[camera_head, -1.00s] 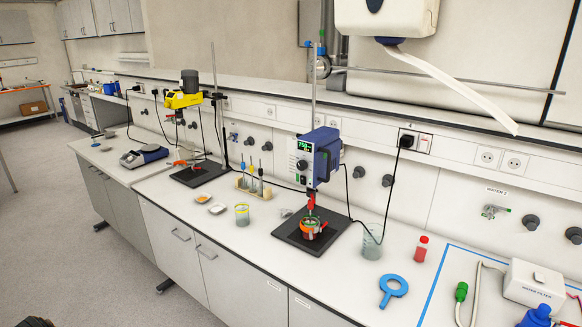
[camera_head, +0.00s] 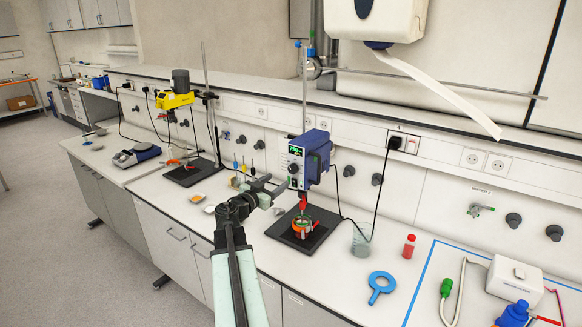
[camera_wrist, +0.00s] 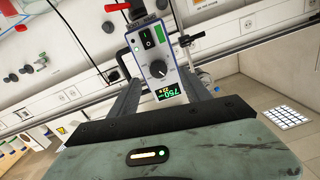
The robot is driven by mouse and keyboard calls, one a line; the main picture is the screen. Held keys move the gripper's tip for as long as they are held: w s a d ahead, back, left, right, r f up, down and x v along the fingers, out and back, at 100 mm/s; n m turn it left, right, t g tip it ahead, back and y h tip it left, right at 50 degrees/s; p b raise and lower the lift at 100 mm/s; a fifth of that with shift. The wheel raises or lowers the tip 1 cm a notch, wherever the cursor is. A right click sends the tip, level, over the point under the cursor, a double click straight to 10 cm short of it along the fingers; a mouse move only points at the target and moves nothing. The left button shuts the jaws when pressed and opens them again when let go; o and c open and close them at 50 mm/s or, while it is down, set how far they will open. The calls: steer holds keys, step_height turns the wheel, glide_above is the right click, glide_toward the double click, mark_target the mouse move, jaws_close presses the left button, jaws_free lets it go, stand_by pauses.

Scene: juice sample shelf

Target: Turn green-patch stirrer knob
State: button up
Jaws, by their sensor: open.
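The blue overhead stirrer (camera_head: 317,155) hangs on a vertical rod above a black base plate. Its front has a lit green display and a dark round knob (camera_head: 293,168). In the wrist view the stirrer is upside down; the knob (camera_wrist: 158,69) shows a white mark, a green patch (camera_wrist: 160,32) lies above it and the display (camera_wrist: 153,91) reads 750. My gripper (camera_head: 275,188) is open and empty, in front of and slightly below the stirrer's face. In the wrist view its fingers flank the knob's line of sight; I see no contact.
An orange-and-green-rimmed vessel (camera_head: 303,226) stands under the stirrer. A yellow stirrer (camera_head: 176,99) stands farther left. A black cable runs beside the blue stirrer.

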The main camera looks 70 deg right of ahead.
mark_target(292, 170)
steer(key=x, duration=0.6)
steer(key=s+r+x, duration=0.1)
steer(key=x, duration=0.2)
steer(key=shift+a, duration=0.1)
steer(key=shift+a, duration=0.1)
steer(key=shift+c, duration=0.4)
